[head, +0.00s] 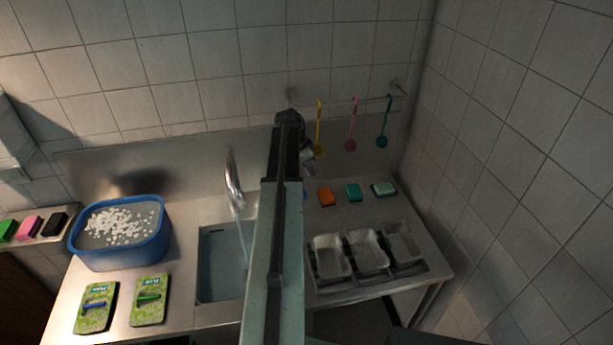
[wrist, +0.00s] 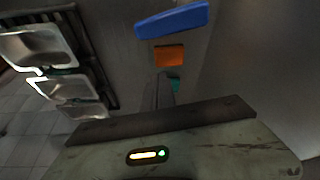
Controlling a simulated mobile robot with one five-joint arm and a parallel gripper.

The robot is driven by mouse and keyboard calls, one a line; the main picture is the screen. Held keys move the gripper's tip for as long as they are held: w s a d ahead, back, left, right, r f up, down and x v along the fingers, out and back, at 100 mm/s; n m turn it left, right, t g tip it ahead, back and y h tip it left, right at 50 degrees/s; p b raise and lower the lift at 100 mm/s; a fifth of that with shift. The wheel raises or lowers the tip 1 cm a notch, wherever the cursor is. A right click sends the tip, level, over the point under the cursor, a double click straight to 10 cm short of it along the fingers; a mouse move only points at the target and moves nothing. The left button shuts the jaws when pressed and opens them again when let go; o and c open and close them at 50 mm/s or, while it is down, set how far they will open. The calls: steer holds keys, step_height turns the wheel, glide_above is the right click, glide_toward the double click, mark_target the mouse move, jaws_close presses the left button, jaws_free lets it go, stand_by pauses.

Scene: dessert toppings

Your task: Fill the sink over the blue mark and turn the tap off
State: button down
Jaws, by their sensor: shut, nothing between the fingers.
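The sink (head: 203,292) is left of my arm in the head view, and my arm hides its right part. The curved metal tap (head: 232,175) stands behind it, and a thin stream of water (head: 241,240) runs down from its spout. Bluish water (head: 222,265) lies in the basin. I cannot make out the blue mark or the tap's handle. My gripper (head: 309,166) is shut and empty, above the back of the counter, right of the tap. Its fingers (wrist: 162,88) also show in the wrist view, pointing toward the sponges.
A blue sponge (wrist: 172,20), an orange sponge (head: 325,197), a teal sponge (head: 353,192) and a green sponge (head: 384,189) lie at the back. Metal trays (head: 330,257) stand right. A blue tub (head: 130,255) and two green packs (head: 150,300) are left. Ladles (head: 351,140) hang behind.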

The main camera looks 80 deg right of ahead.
mark_target(305, 192)
step_height(305, 192, down, 8)
steer(key=b, duration=0.6)
steer(key=shift+w+a+b, duration=0.3)
steer(key=shift+a+b, duration=0.1)
steer(key=shift+r, duration=0.1)
steer(key=shift+w+a, duration=0.8)
steer(key=shift+a, duration=0.2)
steer(key=shift+d, duration=0.1)
steer(key=shift+s, duration=0.1)
